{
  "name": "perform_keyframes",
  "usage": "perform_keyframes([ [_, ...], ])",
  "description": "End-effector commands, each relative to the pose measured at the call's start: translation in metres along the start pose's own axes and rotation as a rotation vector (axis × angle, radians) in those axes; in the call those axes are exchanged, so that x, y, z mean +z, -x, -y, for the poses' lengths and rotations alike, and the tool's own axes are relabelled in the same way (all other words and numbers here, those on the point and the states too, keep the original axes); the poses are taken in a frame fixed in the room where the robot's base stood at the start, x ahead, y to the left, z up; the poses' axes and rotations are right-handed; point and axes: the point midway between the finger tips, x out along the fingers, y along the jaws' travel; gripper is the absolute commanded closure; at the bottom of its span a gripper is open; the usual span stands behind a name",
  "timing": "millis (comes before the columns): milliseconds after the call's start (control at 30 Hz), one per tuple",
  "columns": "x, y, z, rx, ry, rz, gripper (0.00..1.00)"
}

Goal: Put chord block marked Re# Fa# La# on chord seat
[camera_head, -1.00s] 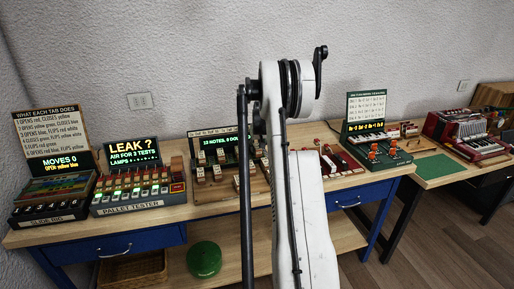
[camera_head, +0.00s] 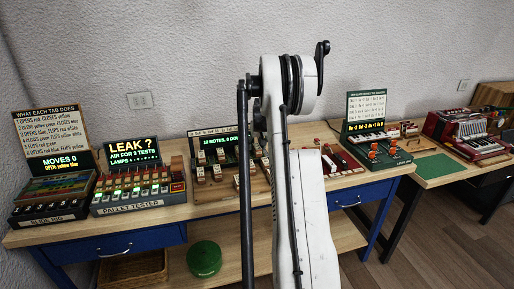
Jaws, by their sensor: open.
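A dark green chord station (camera_head: 378,150) with orange knobs stands right of centre on the bench, with a white chart (camera_head: 366,106) upright behind it. Small pale and red blocks (camera_head: 408,129) sit beside it at the back right. Their marks are too small to read, so I cannot tell which block is marked Re# Fa# La#. I cannot make out the chord seat for certain. My white arm fills the middle of the head view. My gripper is not visible.
A slide rig (camera_head: 48,200) and a pallet tester (camera_head: 135,190) stand at the left. A board with several wooden blocks (camera_head: 217,168) is partly behind my arm. A green mat (camera_head: 440,166) and a red accordion (camera_head: 470,135) are at the right. Bare bench top shows along the front edge.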

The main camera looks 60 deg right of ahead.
Motion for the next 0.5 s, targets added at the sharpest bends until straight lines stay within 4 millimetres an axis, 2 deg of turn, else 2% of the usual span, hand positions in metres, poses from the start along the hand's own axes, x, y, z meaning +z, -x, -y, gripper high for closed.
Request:
perform_keyframes([
  [300, 0.001, 0.06, 0.0, 0.0, 0.0, 0.0, 0.55],
  [500, 0.001, 0.09, 0.0, 0.0, -0.001, 0.0, 0.55],
])
